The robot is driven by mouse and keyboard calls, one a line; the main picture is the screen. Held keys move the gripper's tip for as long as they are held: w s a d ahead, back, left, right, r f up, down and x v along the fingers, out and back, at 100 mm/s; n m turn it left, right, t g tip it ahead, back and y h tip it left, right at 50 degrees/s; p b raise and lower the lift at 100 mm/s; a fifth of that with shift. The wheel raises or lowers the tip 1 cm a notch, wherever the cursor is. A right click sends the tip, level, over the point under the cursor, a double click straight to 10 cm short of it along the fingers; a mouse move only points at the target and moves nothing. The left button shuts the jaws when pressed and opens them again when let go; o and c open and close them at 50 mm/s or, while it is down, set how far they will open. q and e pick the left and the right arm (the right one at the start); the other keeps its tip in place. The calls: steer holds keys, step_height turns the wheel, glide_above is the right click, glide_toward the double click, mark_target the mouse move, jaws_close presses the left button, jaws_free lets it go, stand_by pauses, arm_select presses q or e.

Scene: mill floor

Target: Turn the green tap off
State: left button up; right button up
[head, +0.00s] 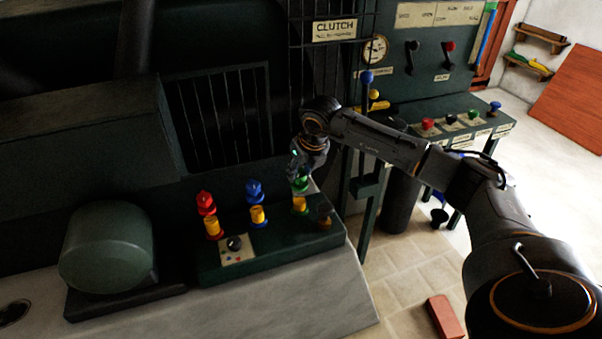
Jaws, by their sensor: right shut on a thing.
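The green tap (301,184) stands on the dark green valve box, at the right of a row of coloured taps, above a yellow fitting (299,204). My right gripper (299,176) is over the green tap from above and shut on it, hiding its upper part. The tap's handle angle cannot be told. My left gripper is not in view.
A red tap (205,203) and a blue tap (254,191) stand left of the green one on the valve box (290,245). A dial plate (236,248) is in front. A lever with a blue knob (367,77) rises behind. A red brick (445,316) lies on the floor.

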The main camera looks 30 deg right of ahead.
steer(key=m+h+b, duration=0.1)
steer(key=m, duration=0.1)
steer(key=m+h+b, duration=0.1)
steer(key=m, duration=0.2)
steer(key=shift+w+a+m+g, duration=0.15)
steer(key=shift+a+m+g, duration=0.05)
steer(key=shift+m+g, duration=0.1)
steer(key=m+g+h+b, duration=0.1)
steer(key=m+b, duration=0.1)
steer(key=m, duration=0.3)
steer(key=shift+g+h, duration=0.3)
steer(key=o, duration=1.2)
steer(key=shift+c, duration=0.2)
steer(key=shift+r, duration=0.1)
steer(key=v, duration=1.1)
steer(key=shift+r, duration=0.4)
steer(key=shift+a, duration=0.2)
